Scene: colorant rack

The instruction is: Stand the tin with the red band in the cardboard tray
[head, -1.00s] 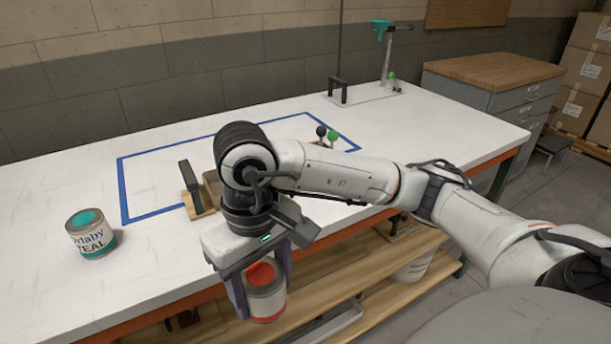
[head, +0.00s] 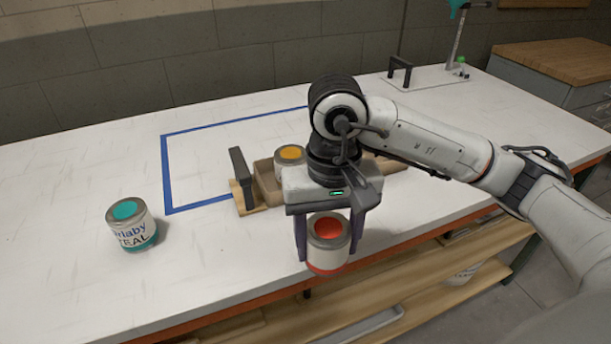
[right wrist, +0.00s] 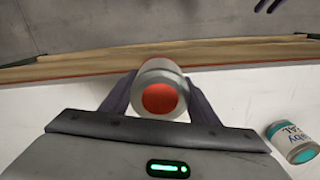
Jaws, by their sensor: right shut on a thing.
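The tin with the red band (head: 329,246) is upright between the fingers of my right gripper (head: 330,240), which is shut on it. It hangs in front of the table's front edge in the head view. Its red top also shows in the right wrist view (right wrist: 159,98), with the right gripper's fingers (right wrist: 160,97) on both sides. The cardboard tray (head: 267,181) lies on the table behind my right gripper, mostly hidden by the arm. A tin with a yellow-orange top (head: 290,158) stands in the tray's left part. My left gripper is not in the head view.
A teal tin (head: 131,225) stands at the left of the table (head: 80,290), and shows in the right wrist view (right wrist: 291,142). A black handle on a wooden block (head: 241,178) is at the tray's left end. Blue tape (head: 164,175) outlines an area around the tray.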

